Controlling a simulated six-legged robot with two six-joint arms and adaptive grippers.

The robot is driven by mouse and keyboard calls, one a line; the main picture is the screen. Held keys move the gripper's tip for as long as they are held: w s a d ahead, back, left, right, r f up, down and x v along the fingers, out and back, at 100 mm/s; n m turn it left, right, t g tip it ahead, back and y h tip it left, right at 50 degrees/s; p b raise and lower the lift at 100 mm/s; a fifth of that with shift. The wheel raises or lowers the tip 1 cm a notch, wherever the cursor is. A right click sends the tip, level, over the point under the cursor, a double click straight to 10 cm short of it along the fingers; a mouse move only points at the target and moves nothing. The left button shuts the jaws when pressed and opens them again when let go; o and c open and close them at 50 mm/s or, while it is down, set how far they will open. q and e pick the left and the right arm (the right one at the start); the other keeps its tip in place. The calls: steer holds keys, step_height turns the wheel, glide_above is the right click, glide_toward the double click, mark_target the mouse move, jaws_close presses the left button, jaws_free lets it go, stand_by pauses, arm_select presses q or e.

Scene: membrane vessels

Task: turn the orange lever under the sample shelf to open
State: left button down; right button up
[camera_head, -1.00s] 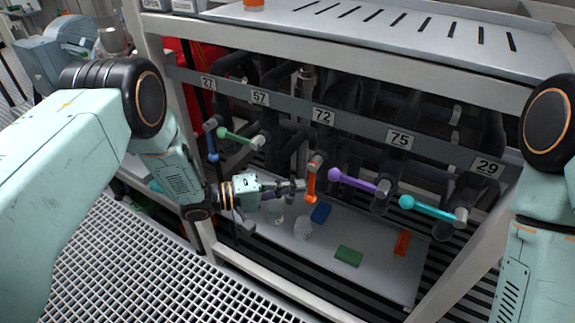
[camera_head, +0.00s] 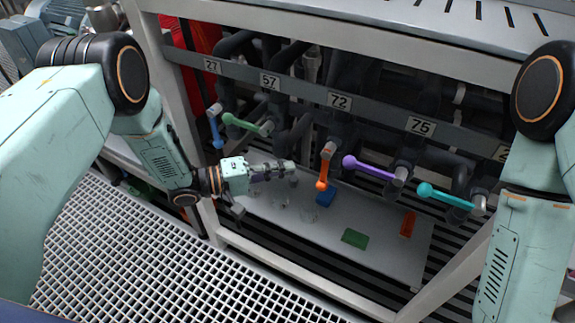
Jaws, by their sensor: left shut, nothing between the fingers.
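The orange lever (camera_head: 325,167) hangs down from its valve under the plate numbered 72 (camera_head: 340,101). It is below the sample shelf (camera_head: 420,22), in the middle of the row of levers. My left gripper (camera_head: 288,166) is shut and empty. Its fingertips point right, to the left of the orange lever, with a small gap between them in the picture. My right arm (camera_head: 530,200) shows at the right edge, but its gripper is out of view.
A blue lever (camera_head: 216,133) and a green lever (camera_head: 241,123) are to the left; a purple lever (camera_head: 368,168) and a teal lever (camera_head: 445,196) are to the right. A lower tray (camera_head: 385,255) holds blue, green and orange blocks and clear glassware.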

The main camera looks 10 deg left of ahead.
arm_select(q)
steer(key=shift+s+a+f+m+t+y, duration=0.9)
steer(key=shift+s+a+f+y, duration=0.45)
steer(key=shift+a, duration=3.05)
steer(key=s+a+f+g+y, duration=0.2)
steer(key=s+f+y, duration=0.7)
steer(key=s+f, duration=0.2)
steer(key=s+a+m+g+y, duration=0.1)
steer(key=s+g+y, duration=0.1)
steer(key=s, duration=0.9)
steer(key=s+a+r+m+g+y, duration=0.1)
steer(key=s+g, duration=0.4)
steer(key=s, duration=0.6)
steer(key=shift+s+a+r+y+p, duration=0.2)
steer(key=shift+a+r+y+p, duration=0.15)
steer(key=shift+y, duration=0.1)
steer(key=c, duration=2.1)
jaws_free()
